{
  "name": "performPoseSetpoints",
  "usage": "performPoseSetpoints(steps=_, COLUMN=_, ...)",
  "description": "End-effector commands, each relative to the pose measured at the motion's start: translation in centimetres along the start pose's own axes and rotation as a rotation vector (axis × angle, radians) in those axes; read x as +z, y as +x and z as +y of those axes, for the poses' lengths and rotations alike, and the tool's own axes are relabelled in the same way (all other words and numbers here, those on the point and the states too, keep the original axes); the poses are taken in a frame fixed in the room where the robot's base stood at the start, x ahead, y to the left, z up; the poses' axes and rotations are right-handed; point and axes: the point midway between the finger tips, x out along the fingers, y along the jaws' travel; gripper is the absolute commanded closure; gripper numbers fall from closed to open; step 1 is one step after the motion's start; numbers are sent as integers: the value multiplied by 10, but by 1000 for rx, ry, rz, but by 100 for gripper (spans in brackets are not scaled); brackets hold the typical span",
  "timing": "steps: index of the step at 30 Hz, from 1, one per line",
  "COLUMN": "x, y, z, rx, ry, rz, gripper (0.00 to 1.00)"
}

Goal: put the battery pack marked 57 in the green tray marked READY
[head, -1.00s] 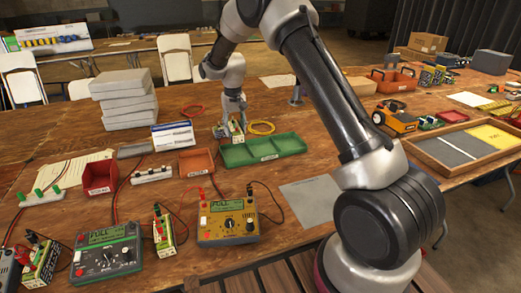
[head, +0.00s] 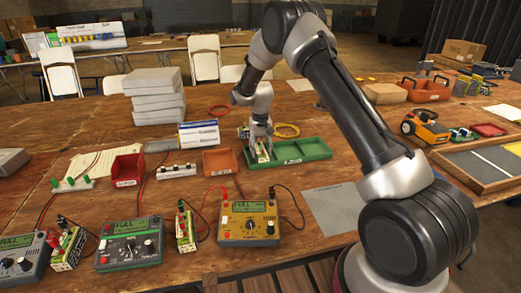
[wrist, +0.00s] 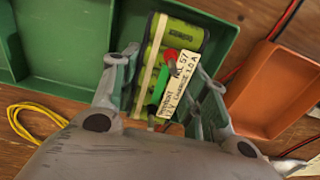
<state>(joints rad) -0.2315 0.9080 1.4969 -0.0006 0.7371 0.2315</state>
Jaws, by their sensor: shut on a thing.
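The battery pack marked 57 (wrist: 183,68) has green cells, a cream band, a white label and red and green parts at its near end. My gripper (head: 262,143) is shut on it, one finger on each side in the wrist view. The green tray (head: 316,150) has compartments and a small front label too small to read. The pack (head: 263,155) is over or inside the tray's left compartment. In the wrist view the tray (wrist: 45,50) lies around and below it. I cannot tell whether the pack touches the tray floor.
An orange tray (head: 219,161) stands just left of the green tray and shows in the wrist view (wrist: 268,90). A yellow cable (head: 286,130) lies behind the green tray. A yellow meter (head: 248,224) with leads stands in front. A grey sheet (head: 335,205) lies at front right.

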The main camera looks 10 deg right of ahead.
Motion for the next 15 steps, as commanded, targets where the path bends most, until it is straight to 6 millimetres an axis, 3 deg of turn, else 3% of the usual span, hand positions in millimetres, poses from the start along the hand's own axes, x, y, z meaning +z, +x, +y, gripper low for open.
performPoseSetpoints(steps=7, x=-1, y=1, z=0, rx=0, ry=0, rz=2, gripper=100)
performPoseSetpoints(steps=8, x=0, y=2, z=0, rx=0, ry=0, rz=0, gripper=52)
performPoseSetpoints(steps=11, x=0, y=2, z=0, rx=0, ry=0, rz=1, gripper=34)
performPoseSetpoints(steps=15, x=0, y=2, z=0, rx=0, ry=0, rz=1, gripper=34)
